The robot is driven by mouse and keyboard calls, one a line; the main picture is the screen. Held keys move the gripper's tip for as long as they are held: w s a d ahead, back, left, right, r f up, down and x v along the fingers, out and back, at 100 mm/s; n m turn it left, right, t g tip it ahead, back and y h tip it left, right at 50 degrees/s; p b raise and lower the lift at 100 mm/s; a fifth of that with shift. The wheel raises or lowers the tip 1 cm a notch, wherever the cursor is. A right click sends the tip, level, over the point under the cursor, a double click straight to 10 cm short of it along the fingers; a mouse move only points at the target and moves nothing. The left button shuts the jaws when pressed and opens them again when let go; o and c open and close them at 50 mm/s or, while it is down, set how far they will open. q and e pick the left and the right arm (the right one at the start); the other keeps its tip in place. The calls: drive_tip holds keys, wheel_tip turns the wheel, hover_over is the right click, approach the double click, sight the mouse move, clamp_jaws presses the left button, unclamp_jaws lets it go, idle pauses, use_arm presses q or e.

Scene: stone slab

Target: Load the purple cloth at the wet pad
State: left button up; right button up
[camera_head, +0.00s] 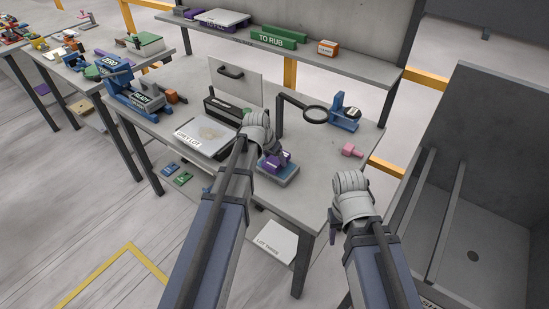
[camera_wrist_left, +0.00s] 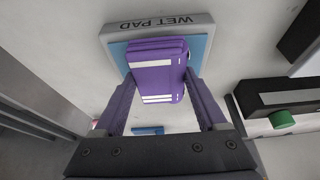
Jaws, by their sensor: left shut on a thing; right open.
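The purple cloth (camera_head: 280,159) is a folded block with white bands. In the left wrist view the purple cloth (camera_wrist_left: 157,68) sits between the fingers of my left gripper (camera_wrist_left: 160,92), which is shut on it. The wet pad (camera_head: 284,178) has a blue top and grey base. In the left wrist view the lettered wet pad (camera_wrist_left: 117,52) lies behind the cloth, which covers much of its blue face. I cannot tell whether cloth and pad touch. My left gripper (camera_head: 267,152) is over the pad in the head view. My right gripper (camera_head: 333,228) is open and empty beyond the table's right edge.
A pink piece (camera_head: 351,150) lies right of the pad. A ring-shaped magnifier (camera_head: 315,114) and a blue holder (camera_head: 345,117) stand behind. A tray with a lettered plate (camera_head: 207,137) and a black box (camera_head: 224,110) are left. A grey sink (camera_head: 485,220) is at right.

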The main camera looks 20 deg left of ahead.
use_arm(q)
drive_tip(key=shift+f+b, duration=0.55)
idle(1.4)
drive_tip(key=shift+r, duration=0.1)
wheel_tip(320, 180, up, 7)
drive_tip(key=p, duration=0.7)
idle(0.3)
